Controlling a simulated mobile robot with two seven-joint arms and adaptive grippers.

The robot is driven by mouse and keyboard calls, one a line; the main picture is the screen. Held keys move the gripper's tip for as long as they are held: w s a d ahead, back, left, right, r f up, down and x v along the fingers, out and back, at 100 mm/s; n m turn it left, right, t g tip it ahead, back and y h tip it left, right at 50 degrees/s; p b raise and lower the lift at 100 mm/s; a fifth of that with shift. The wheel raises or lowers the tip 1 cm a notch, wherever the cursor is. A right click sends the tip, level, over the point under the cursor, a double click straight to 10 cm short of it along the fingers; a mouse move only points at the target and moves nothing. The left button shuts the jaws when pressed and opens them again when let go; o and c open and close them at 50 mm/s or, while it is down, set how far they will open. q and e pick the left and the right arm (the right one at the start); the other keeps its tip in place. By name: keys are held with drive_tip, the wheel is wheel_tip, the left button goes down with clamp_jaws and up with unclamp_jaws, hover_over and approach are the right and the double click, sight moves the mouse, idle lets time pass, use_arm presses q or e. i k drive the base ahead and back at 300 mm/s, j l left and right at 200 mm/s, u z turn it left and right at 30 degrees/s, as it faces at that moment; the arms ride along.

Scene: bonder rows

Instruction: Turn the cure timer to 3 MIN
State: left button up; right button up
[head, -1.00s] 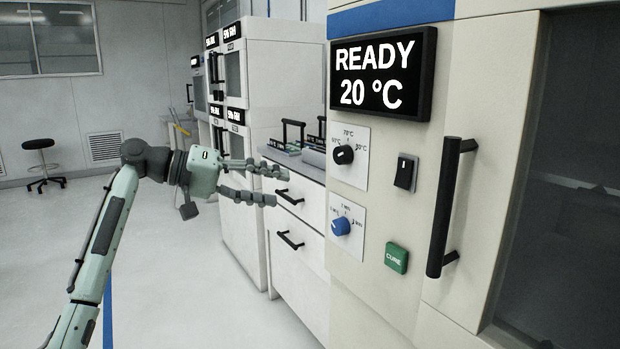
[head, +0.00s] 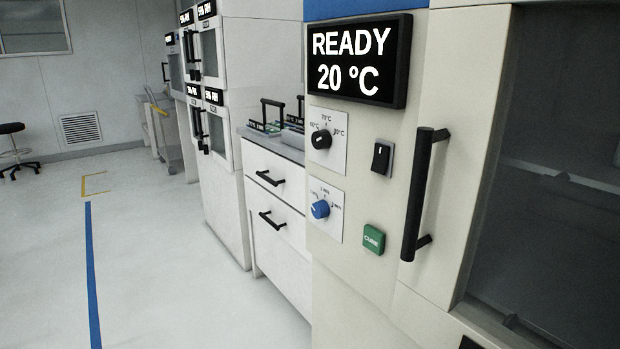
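The cure timer is a blue knob (head: 320,209) on a white label plate (head: 333,228) on the front of the cream oven. Small minute labels stand around the knob to the left, top and right; they are hard to read. I cannot tell for sure which mark its pointer faces. A black temperature knob (head: 321,139) sits above it, and a green CURE button (head: 373,239) is below and to the right. The display (head: 358,60) reads READY 20 °C. Neither of my grippers is in view.
A black rocker switch (head: 382,156) and a long vertical door handle (head: 424,195) are right of the knobs. A white drawer unit (head: 277,189) with black handles stands beyond the oven to the left.

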sight(320, 209)
drive_tip(key=k+j+z, duration=0.1)
drive_tip(key=j+z, duration=0.15)
drive_tip(key=z, duration=0.2)
drive_tip(key=k+j+z, duration=0.15)
drive_tip(key=z, duration=0.25)
drive_tip(key=k+j+z, duration=0.2)
drive_tip(key=z, duration=0.25)
